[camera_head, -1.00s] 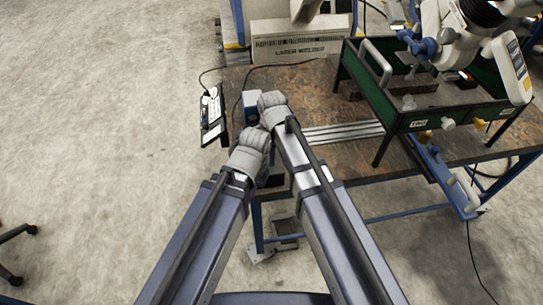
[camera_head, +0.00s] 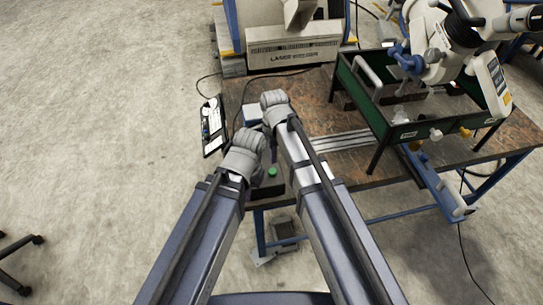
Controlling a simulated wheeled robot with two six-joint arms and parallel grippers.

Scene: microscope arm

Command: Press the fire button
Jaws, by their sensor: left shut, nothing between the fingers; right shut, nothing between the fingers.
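A green round button (camera_head: 272,172) sits on a dark box (camera_head: 268,188) at the near left edge of the table, between my two arms. No label is readable on it, so I cannot tell whether it is the fire button. My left gripper (camera_head: 246,146) is shut and empty, just up and left of the green button and partly covering the box. My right gripper (camera_head: 273,100) is shut and empty, farther up over the table's left edge. Neither visibly touches the button.
The table (camera_head: 325,105) carries a green-sided tray (camera_head: 375,115) with a microscope arm (camera_head: 430,50) above it. A white-and-black panel (camera_head: 212,125) is at the table's left edge. A laser welder unit (camera_head: 295,48) stands behind. Open floor lies left.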

